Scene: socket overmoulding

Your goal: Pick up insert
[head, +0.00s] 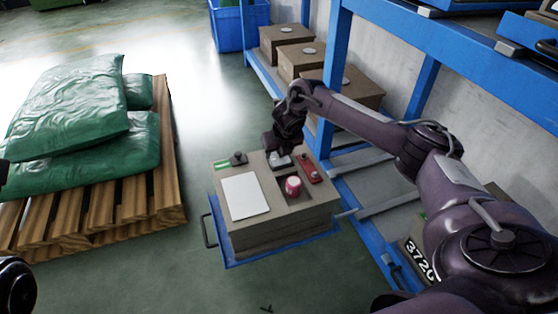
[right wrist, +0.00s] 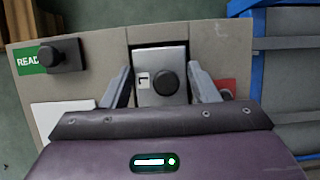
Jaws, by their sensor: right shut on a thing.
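The insert is a grey metal block with a round black knob and a small white label, seen in the right wrist view (right wrist: 161,74). It sits in a dark slot of a tan box-shaped fixture (head: 285,218). In the head view the insert's light top (head: 281,162) shows just below my right gripper (head: 279,152). In the right wrist view the two grey fingers of the right gripper (right wrist: 161,86) come in from either side of the insert, shut on it. The insert's lower part is hidden. My left gripper is out of view.
Blue shelving (head: 334,75) with boxes stands close behind and right. A pallet (head: 170,165) with green sacks stands left, with clear floor between.

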